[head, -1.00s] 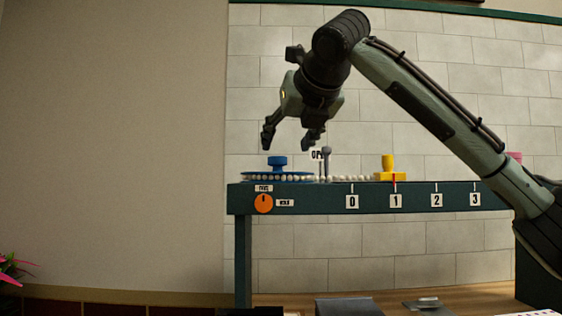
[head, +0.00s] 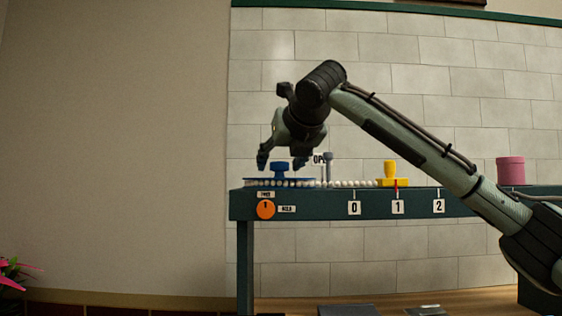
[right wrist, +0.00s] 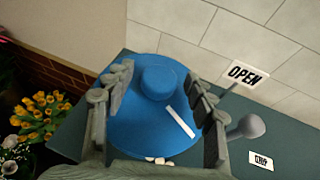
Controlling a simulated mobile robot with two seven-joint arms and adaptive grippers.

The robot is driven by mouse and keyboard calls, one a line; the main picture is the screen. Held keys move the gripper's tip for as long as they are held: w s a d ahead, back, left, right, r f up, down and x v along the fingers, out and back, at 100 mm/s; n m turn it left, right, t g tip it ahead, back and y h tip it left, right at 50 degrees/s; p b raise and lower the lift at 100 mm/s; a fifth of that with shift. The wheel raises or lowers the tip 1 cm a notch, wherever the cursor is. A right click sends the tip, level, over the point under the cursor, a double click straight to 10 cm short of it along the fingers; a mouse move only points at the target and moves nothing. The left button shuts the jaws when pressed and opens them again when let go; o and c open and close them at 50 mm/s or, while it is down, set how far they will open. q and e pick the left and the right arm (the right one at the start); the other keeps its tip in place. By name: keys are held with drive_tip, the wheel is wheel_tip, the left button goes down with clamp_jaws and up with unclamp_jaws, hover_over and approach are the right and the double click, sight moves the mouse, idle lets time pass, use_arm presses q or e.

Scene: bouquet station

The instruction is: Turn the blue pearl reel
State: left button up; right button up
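The blue pearl reel (head: 280,179) lies at the left end of the dark green bench, with a raised knob (head: 280,169) on top. In the right wrist view the round blue reel (right wrist: 140,128) shows a white stripe, and its knob (right wrist: 161,78) lies between the fingers. My right gripper (head: 282,163) points down over the reel. It also shows in the right wrist view (right wrist: 158,88), open, with a finger on each side of the knob and gaps to it. A string of white pearls (head: 350,183) runs right from the reel to a yellow slider (head: 392,175). My left gripper is not in view.
A grey lever (head: 328,168) with an OPEN sign (head: 319,159) stands just right of the reel. An orange dial (head: 265,210) is on the bench front, above which the bench edge (head: 320,204) runs right with number labels. A pink cylinder (head: 510,171) stands farther right.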

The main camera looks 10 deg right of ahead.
clamp_jaws()
drive_tip(key=shift+a+m+h, duration=0.2)
drive_tip(key=shift+m+h, duration=0.4)
drive_tip(key=shift+h, duration=0.1)
drive_tip(key=shift+m+h, duration=1)
drive_tip(key=shift+h, duration=0.1)
drive_tip(key=shift+o, duration=0.6)
unclamp_jaws()
